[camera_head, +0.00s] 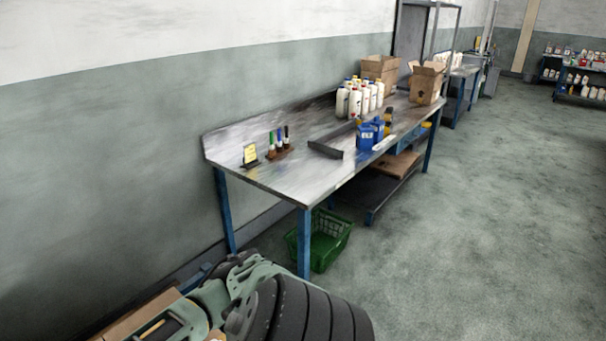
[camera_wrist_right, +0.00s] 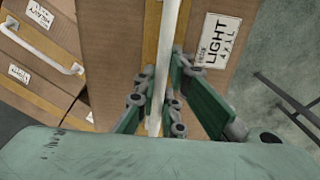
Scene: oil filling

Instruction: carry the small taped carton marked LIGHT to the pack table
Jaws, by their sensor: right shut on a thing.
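The brown carton (camera_wrist_right: 115,35) with yellow-brown tape and a white label reading LIGHT fills the middle of the right wrist view. A white upright bar, apparently its handle, runs in front of its tape. My right gripper (camera_wrist_right: 162,100) is shut on this white handle, with its green fingers on both sides. A metal table (camera_head: 290,185) with blue legs stands along the wall in the head view; I cannot tell whether it is the pack table. My left gripper is not in view.
Other labelled cartons (camera_wrist_right: 35,65), one with a white handle, are at the left in the wrist view. The metal table bears white bottles (camera_head: 358,98), blue jugs (camera_head: 367,138) and open cartons (camera_head: 425,82). A green crate (camera_head: 330,240) sits beneath. Floor is clear to the right.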

